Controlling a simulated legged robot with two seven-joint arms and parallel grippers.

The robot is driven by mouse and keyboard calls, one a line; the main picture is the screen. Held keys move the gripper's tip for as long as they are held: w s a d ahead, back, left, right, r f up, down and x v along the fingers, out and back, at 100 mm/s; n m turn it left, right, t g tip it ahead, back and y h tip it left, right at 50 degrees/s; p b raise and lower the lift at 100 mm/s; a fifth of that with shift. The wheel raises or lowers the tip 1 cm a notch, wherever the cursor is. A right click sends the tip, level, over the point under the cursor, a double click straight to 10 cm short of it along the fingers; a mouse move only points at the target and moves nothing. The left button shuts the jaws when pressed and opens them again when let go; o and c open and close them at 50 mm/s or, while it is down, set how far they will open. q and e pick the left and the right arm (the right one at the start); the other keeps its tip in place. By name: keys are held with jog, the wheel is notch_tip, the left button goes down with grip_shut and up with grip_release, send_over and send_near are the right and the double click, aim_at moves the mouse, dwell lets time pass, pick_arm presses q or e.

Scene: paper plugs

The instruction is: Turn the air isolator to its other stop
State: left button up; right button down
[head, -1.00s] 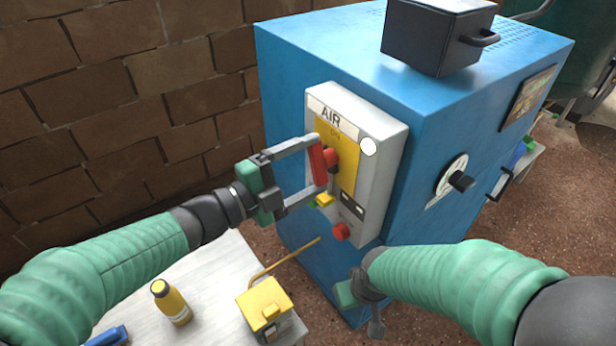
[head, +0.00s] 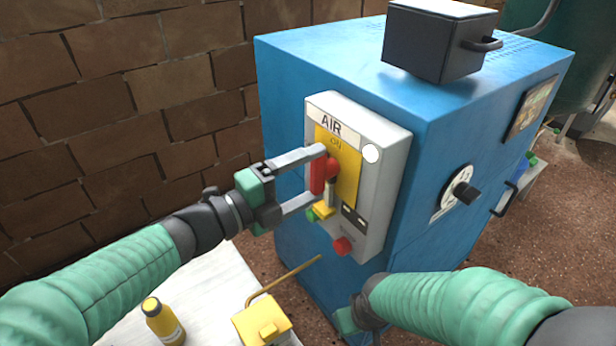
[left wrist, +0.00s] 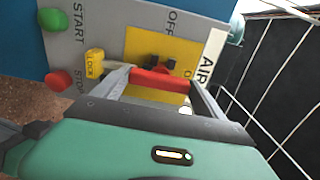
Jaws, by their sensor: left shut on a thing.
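The air isolator is a grey panel (head: 378,190) marked AIR, with a yellow plate (head: 347,185) and a red handle (head: 318,178). My left gripper (head: 321,176) is shut on the red handle, one finger at each end of it. The handle stands about upright on the panel, below the ON mark. The left wrist view shows the red handle (left wrist: 165,78) between the fingers, with the OFF mark to one side of it. My right gripper (head: 346,319) is low in front of the blue cabinet; its fingers are hidden.
A yellow lock piece (left wrist: 95,62), a green START button (left wrist: 53,19) and a red STOP button (left wrist: 59,81) sit low on the panel. A dark box (head: 440,42) stands on the blue cabinet (head: 300,60). A yellow bottle (head: 163,322) and yellow can (head: 262,325) stand below.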

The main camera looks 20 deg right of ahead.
pick_arm(q)
jog(key=o, duration=1.1)
jog(key=shift+d+f, duration=0.1)
jog(key=shift+o, duration=1)
jog(key=shift+w+d, duration=0.1)
jog(key=shift+a, duration=0.35)
jog(key=p+v, duration=0.4)
jog(key=v, duration=1.2)
